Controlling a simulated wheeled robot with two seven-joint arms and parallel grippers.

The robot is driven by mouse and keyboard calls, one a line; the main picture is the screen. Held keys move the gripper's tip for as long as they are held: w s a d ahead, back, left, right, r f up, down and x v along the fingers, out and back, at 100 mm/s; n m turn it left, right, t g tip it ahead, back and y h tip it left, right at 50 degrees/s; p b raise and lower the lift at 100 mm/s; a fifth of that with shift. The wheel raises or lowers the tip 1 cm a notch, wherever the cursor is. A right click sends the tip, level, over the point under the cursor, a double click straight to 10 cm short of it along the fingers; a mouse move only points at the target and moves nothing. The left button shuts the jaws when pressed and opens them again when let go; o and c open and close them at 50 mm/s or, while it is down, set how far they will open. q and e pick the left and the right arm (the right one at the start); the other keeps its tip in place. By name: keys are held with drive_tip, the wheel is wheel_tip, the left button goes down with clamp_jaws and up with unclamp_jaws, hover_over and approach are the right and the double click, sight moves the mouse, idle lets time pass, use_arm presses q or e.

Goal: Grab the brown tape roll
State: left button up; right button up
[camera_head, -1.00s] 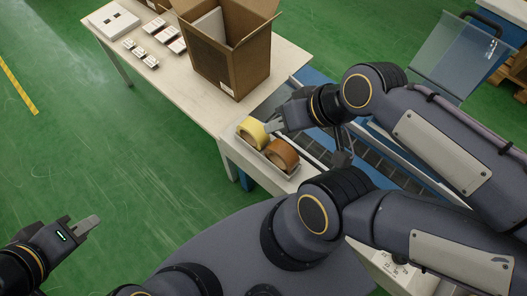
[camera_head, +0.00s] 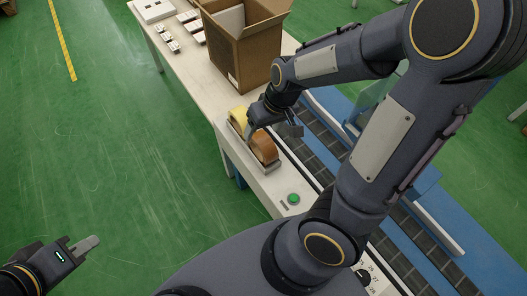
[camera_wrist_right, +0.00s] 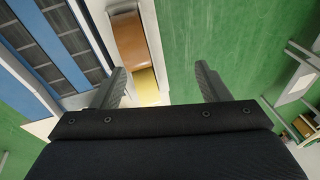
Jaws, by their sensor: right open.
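The brown tape roll (camera_head: 264,147) stands on edge in a small light holder on the white table's end, beside a yellow tape roll (camera_head: 238,117). My right gripper (camera_head: 273,130) is just above the rolls, its fingers apart and empty. In the right wrist view the brown roll (camera_wrist_right: 129,40) is ahead and left of centre, with the yellow roll (camera_wrist_right: 147,88) nearer, between the open fingers (camera_wrist_right: 160,82). I cannot tell whether a finger touches a roll. My left gripper (camera_head: 86,244) is low at the left, over the floor, far from the rolls; its finger gap is unclear.
An open cardboard box (camera_head: 243,50) stands on the white table (camera_head: 207,88) behind the rolls. Small white items lie further back. A green button (camera_head: 293,198) is in front of the holder. A roller conveyor (camera_head: 318,150) runs along the right. The floor at left is clear.

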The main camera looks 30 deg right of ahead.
drive_tip(key=n+h+b, duration=0.1)
drive_tip(key=h, duration=0.1)
hover_over(262, 139)
drive_tip(key=s, duration=0.1)
drive_tip(key=shift+g, duration=0.3)
wheel_tip(262, 139, down, 7)
drive_tip(key=shift+d+r, duration=0.15)
drive_tip(key=f, duration=0.2)
drive_tip(key=f+b, duration=0.1)
drive_tip(key=f, duration=0.2)
drive_tip(key=w+f+b, duration=0.1)
drive_tip(key=f, duration=0.1)
drive_tip(key=shift+w+f, duration=0.1)
drive_tip(key=shift+f, duration=0.1)
drive_tip(key=c, duration=1.2)
drive_tip(key=shift+r, duration=0.1)
drive_tip(key=shift+r, duration=0.1)
